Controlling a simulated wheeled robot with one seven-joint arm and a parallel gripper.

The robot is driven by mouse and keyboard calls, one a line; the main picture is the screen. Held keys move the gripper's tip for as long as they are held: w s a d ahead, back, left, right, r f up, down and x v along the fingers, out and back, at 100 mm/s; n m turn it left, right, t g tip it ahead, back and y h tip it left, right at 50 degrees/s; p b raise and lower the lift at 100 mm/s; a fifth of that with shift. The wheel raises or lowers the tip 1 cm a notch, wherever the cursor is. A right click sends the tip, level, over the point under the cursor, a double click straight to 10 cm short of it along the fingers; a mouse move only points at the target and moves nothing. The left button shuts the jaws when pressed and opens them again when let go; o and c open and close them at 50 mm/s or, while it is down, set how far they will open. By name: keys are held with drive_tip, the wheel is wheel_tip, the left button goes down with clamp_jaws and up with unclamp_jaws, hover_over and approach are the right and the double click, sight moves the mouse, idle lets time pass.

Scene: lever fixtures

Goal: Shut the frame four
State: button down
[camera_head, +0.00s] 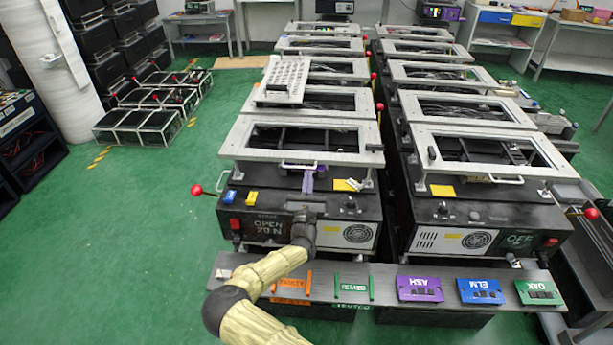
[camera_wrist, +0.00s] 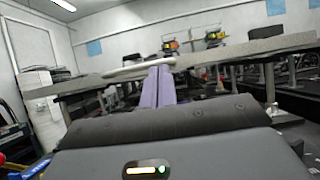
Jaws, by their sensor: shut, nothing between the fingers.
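The nearest left frame (camera_head: 240,140) is a grey rectangular plate with a wide opening. I cannot read a number four on any frame. A pale bar handle (camera_head: 291,166) runs along its front edge; the handle also shows in the wrist view (camera_wrist: 128,72). My gripper (camera_head: 308,180) has purple fingers pointing at this front edge. The fingers (camera_wrist: 166,85) are together and empty, close to the handle's right end; I cannot tell whether they touch it.
More frames stand in two rows behind. A red ball knob (camera_head: 197,190) sticks out left. A grey shelf (camera_head: 385,285) with coloured plates lies in front, under my arm. Green floor (camera_head: 150,240) at left is clear.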

drive_tip(key=shift+r+p, duration=0.35)
drive_tip(key=shift+f, duration=0.1)
drive_tip(key=b+v, duration=0.1)
drive_tip(key=v, duration=1.1)
idle(0.4)
